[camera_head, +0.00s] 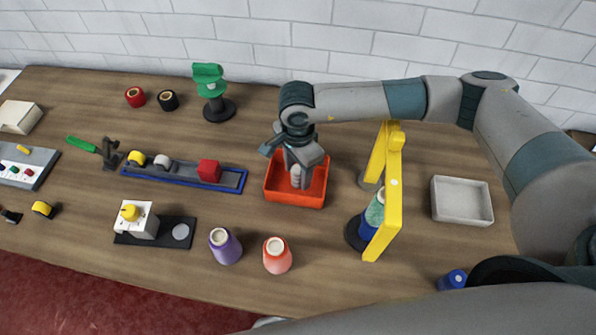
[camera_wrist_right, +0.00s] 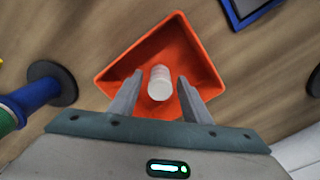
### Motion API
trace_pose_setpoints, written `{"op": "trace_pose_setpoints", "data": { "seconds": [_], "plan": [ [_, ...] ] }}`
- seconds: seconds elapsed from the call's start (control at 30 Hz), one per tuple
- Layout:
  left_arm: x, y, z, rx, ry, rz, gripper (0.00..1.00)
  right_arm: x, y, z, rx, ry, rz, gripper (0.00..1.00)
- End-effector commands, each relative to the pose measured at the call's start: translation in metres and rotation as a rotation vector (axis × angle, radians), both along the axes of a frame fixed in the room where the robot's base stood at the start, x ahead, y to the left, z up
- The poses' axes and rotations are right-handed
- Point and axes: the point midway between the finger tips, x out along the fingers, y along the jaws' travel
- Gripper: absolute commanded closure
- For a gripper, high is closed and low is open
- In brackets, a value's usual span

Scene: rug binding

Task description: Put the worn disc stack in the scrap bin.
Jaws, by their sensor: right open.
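The orange-red scrap bin (camera_head: 280,197) sits mid-table; its inside fills the middle of the right wrist view (camera_wrist_right: 205,60). The worn disc stack, a short whitish ribbed cylinder (camera_wrist_right: 160,84), is inside the bin's walls, between my fingers. In the head view the stack (camera_head: 296,179) shows just below the fingers. My right gripper (camera_head: 297,168) points down over the bin and is open, with a finger on each side of the stack (camera_wrist_right: 160,76) and a gap showing at both. I cannot tell whether the stack rests on the bin floor. My left gripper is out of view.
A yellow frame (camera_head: 393,195) with a blue-green spool (camera_head: 372,215) stands right of the bin. A grey tray (camera_head: 462,220) lies farther right. A blue-edged tray (camera_head: 232,180) is left, and purple (camera_head: 225,248) and orange (camera_head: 277,257) cones stand in front.

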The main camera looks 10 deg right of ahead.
Motion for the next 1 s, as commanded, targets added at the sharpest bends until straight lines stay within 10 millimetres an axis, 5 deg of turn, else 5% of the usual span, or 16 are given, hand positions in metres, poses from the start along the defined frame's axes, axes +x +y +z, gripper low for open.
{"op": "trace_pose_setpoints", "data": {
  "seconds": [0.6,1.0],
  "plan": [
    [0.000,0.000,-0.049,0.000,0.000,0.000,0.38,0.001,0.001,0.096,0.001,-0.005,0.003,0.56],
    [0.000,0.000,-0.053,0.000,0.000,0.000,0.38,0.000,0.000,0.114,0.000,-0.001,0.001,0.56]
  ]
}}
